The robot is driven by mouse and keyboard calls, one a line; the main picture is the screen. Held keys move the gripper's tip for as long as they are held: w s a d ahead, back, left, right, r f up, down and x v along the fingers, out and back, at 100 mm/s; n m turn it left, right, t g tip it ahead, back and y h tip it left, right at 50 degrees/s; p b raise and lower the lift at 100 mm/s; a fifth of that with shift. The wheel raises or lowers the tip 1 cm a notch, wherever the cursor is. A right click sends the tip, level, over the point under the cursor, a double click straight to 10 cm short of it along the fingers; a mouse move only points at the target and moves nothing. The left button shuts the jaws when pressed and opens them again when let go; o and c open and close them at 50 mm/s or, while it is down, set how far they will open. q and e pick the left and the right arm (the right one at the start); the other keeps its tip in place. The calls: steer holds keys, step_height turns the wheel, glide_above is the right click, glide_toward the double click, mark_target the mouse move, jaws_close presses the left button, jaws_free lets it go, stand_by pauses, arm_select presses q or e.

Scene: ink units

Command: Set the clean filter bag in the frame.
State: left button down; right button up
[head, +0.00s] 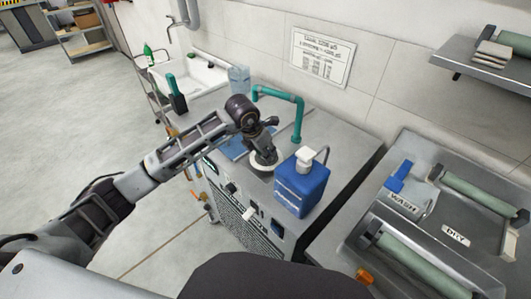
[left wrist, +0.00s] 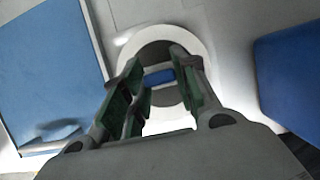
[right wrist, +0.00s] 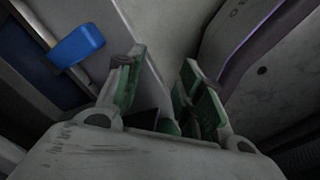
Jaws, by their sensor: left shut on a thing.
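My left gripper (head: 262,154) points down over the top of the grey machine, at a round white ring (head: 260,168). In the left wrist view its fingers (left wrist: 158,84) are closed on a small blue piece (left wrist: 158,77), which looks like a tab of the filter bag. The white ring (left wrist: 200,40) with its dark grey centre lies around and behind the fingertips. I cannot tell bag rim from frame there, nor how the bag sits. My right gripper (right wrist: 160,88) is open and empty in the right wrist view; it is not seen in the head view.
A blue jug (head: 302,188) with a white cap stands just right of my left gripper. A teal pipe (head: 298,115) rises behind, and a blue panel (head: 234,147) lies left.

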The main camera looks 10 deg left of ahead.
arm_select(q)
steer(key=shift+f, duration=0.55)
steer(key=shift+f+b, duration=0.15)
steer(key=shift+b, duration=0.15)
steer(key=c, duration=1.5)
jaws_free()
steer(key=o, duration=0.4)
steer(key=shift+r+p, duration=0.25)
steer(key=shift+p, duration=0.05)
steer(key=shift+a+r, duration=0.1)
steer(key=shift+r, duration=0.3)
steer(key=v, duration=1.1)
steer(key=shift+s, duration=0.2)
arm_select(e)
steer(key=shift+w+a+f, duration=0.1)
steer(key=shift+w+a, duration=0.05)
steer(key=shift+a, duration=0.35)
steer(key=shift+w+a, duration=0.15)
steer(key=shift+a, duration=0.35)
